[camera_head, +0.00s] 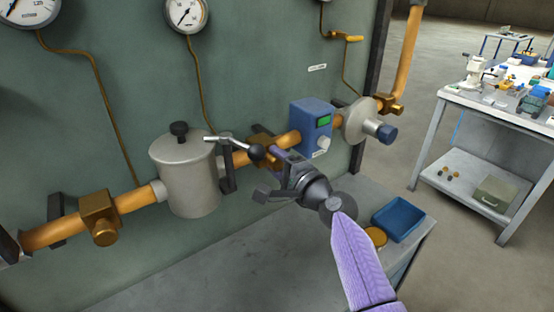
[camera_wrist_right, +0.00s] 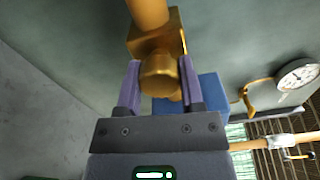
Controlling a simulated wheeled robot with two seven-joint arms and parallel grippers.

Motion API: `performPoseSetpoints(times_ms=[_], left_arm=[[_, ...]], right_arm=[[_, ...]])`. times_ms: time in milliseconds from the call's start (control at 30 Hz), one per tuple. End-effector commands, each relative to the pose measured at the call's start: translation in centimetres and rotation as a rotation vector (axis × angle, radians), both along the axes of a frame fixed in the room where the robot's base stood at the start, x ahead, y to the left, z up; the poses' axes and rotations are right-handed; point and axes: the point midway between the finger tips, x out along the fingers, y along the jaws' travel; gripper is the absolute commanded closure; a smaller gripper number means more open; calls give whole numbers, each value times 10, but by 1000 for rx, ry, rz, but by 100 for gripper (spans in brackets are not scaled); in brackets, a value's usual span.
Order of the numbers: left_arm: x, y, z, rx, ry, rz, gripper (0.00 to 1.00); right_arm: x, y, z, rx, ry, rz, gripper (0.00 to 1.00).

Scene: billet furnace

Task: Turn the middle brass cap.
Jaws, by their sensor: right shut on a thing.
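The middle brass cap (camera_wrist_right: 158,75) sticks out of a square brass fitting (camera_wrist_right: 157,38) on the orange pipe. My right gripper (camera_wrist_right: 160,82) is shut on this cap, one purple finger on each side of it. In the head view my right gripper (camera_head: 282,160) reaches the pipe between the grey canister and the blue box, and hides most of the cap there. Another brass cap (camera_head: 104,234) sits on the left fitting, and a brass fitting (camera_head: 388,104) shows at the right end. My left gripper is not in view.
A blue tray (camera_head: 398,218) lies on the ledge below. A workbench (camera_head: 480,105) stands farther right.

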Motion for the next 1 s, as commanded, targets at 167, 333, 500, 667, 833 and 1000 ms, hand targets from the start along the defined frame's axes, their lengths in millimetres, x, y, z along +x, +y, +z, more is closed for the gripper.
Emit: performPoseSetpoints(times_ms=[167, 333, 500, 667, 833, 1000], left_arm=[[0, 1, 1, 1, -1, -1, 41], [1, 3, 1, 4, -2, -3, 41], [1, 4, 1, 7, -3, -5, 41], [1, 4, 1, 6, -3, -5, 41], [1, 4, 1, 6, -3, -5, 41], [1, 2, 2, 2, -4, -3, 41]], right_arm=[[0, 0, -1, 20, 16, -1, 100], [0, 0, -1, 23, 19, -1, 100], [0, 0, -1, 22, 19, -1, 100], [0, 0, -1, 21, 18, -1, 32], [0, 0, -1, 22, 17, -1, 16], [0, 0, 0, 22, 17, -1, 16]])
